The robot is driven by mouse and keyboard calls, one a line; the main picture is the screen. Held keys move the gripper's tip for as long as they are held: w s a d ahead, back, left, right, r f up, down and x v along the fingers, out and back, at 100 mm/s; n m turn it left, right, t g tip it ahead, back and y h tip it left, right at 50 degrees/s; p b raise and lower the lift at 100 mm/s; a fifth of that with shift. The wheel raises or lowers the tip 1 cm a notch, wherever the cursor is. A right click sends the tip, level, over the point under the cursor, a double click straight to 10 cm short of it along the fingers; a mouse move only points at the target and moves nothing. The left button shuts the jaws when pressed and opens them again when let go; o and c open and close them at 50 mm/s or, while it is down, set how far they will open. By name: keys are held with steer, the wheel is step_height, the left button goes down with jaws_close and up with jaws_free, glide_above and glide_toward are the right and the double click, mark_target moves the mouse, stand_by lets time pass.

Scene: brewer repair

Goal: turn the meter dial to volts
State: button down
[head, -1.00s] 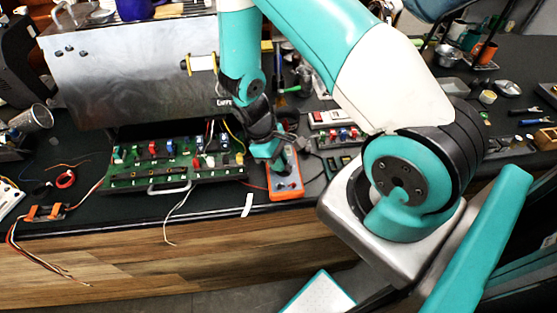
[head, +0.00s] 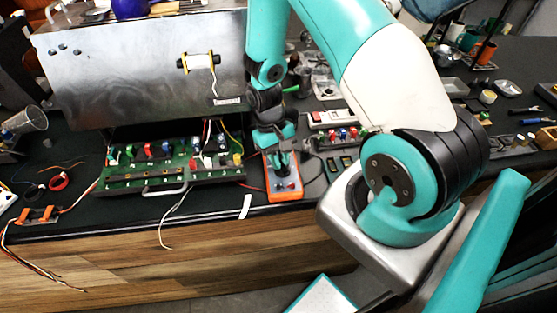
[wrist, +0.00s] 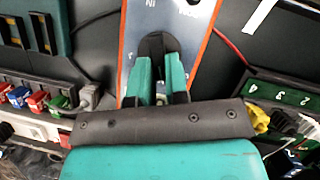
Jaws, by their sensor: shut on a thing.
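The orange-edged meter (head: 284,193) with a grey face lies on the bench near its front edge. It also shows in the wrist view (wrist: 204,14), running away from the gripper. My gripper (head: 281,170) points down over the meter. In the wrist view my gripper (wrist: 161,55) has its teal fingers shut on the black dial (wrist: 153,43) of the meter. The fingers hide part of the dial, and I cannot tell which setting it points to. Some face markings show above the dial.
A green circuit board (head: 170,163) with coloured parts and a handle lies left of the meter, below a large metal housing (head: 130,75). A strip with coloured blocks (head: 340,136) stands at the right. A white strip (head: 246,206) lies near the front edge.

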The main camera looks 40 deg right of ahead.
steer(key=shift+s+f+m, duration=0.15)
steer(key=shift+s+m, duration=0.05)
steer(key=shift+m, duration=0.3)
steer(key=shift+y, duration=0.3)
steer(key=c, duration=1.1)
jaws_free()
steer(key=shift+w+d+r, duration=0.15)
steer(key=shift+w+r, duration=0.2)
steer(key=shift+r, duration=0.15)
steer(key=b+v, duration=0.4)
steer(key=v, duration=1.2)
steer(key=shift+r, duration=0.15)
